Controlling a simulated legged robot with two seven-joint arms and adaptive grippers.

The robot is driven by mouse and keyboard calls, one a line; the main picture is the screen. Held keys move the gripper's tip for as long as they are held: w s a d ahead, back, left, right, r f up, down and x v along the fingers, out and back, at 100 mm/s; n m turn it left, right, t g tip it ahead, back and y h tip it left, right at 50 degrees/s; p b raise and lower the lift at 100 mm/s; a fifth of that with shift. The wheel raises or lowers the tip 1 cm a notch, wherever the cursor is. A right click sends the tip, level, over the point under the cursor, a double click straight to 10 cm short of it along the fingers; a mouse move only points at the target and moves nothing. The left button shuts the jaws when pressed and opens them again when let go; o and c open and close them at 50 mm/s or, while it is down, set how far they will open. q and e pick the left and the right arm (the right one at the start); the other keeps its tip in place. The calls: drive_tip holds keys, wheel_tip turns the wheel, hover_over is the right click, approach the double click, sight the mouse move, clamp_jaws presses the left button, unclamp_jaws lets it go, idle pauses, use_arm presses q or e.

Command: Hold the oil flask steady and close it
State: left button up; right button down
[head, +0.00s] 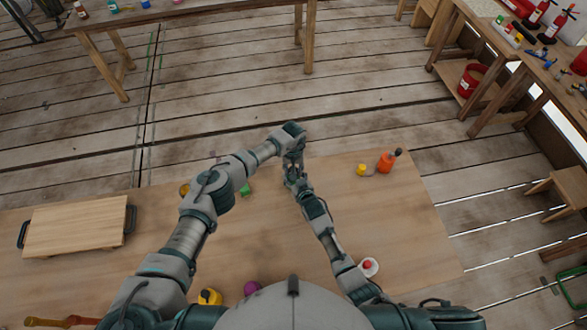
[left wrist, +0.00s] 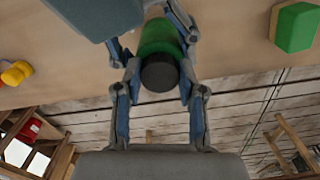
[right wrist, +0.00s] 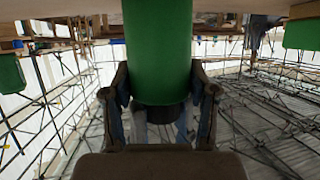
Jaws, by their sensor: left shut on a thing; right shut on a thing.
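The oil flask is a green cylinder with a black cap, held in the air between my two grippers. My left gripper (left wrist: 160,80) is shut on the black cap (left wrist: 160,73), and the green body (left wrist: 158,38) shows beyond it. My right gripper (right wrist: 160,92) is shut on the green flask body (right wrist: 157,45), with the black cap (right wrist: 160,113) at the lower end in the right wrist view. In the head view the grippers meet above the table's far edge and mostly hide the flask. Whether the cap is fully seated cannot be seen.
The wooden table (head: 330,220) holds a board with handles (head: 75,226), a green block (head: 245,190), an orange bottle (head: 386,162), a yellow piece (head: 362,170), a red-and-white item (head: 368,267) and a purple item (head: 253,288). The table's right side is mostly clear.

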use_arm(q)
drive_tip(key=m, duration=0.5)
drive_tip(key=shift+w+a+m, duration=0.15)
drive_tip(key=shift+w+m, duration=0.05)
drive_tip(key=shift+m, duration=0.1)
drive_tip(key=o, duration=0.7)
drive_tip(key=shift+o, duration=0.2)
drive_tip(key=shift+r, duration=0.1)
drive_tip(key=shift+s+r, duration=0.1)
drive_tip(key=shift+r, duration=2.1)
